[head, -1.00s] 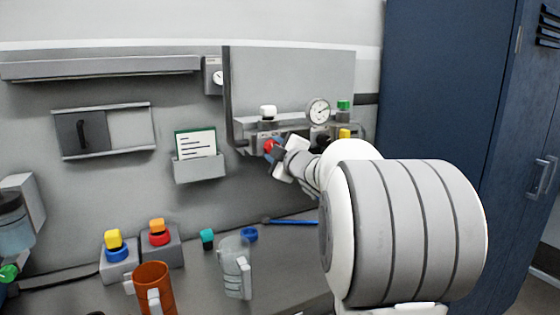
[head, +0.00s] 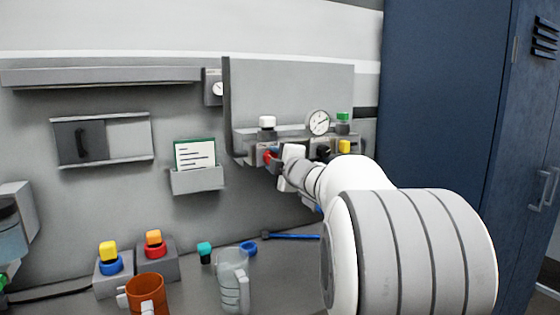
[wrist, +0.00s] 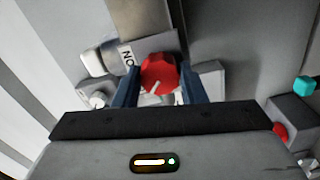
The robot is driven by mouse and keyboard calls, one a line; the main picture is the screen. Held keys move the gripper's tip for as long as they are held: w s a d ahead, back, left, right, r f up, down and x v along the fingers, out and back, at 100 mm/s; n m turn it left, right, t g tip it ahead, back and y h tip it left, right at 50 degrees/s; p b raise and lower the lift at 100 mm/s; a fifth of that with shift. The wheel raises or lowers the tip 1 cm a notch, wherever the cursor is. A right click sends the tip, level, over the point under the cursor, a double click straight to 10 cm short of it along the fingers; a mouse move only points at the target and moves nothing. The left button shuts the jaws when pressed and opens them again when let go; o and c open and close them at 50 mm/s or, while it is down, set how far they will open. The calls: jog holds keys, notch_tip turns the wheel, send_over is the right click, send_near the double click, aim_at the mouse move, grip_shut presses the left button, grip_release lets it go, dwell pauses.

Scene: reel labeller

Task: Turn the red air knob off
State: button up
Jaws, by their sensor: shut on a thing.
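The red air knob (wrist: 158,74) sits between the two blue fingers of my gripper (wrist: 158,90) in the wrist view. A white pointer line on its face runs toward the lower left. A label reading "NO" as seen from here (wrist: 128,55) is beside the knob. In the head view the red knob (head: 267,156) shows at the left of the wall panel, partly hidden by my gripper (head: 275,158). My gripper is shut on the knob.
A gauge (head: 318,122), a white knob (head: 267,122), a green knob (head: 343,117) and a yellow knob (head: 344,146) are close by on the panel. Below, the bench holds an orange mug (head: 147,294), a clear jug (head: 231,275) and a blue tool (head: 295,237).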

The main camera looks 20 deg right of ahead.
jog(key=shift+f, duration=0.1)
jog(key=o, duration=1)
jog(key=shift+s+d, duration=0.15)
jog(key=shift+s, duration=3.75)
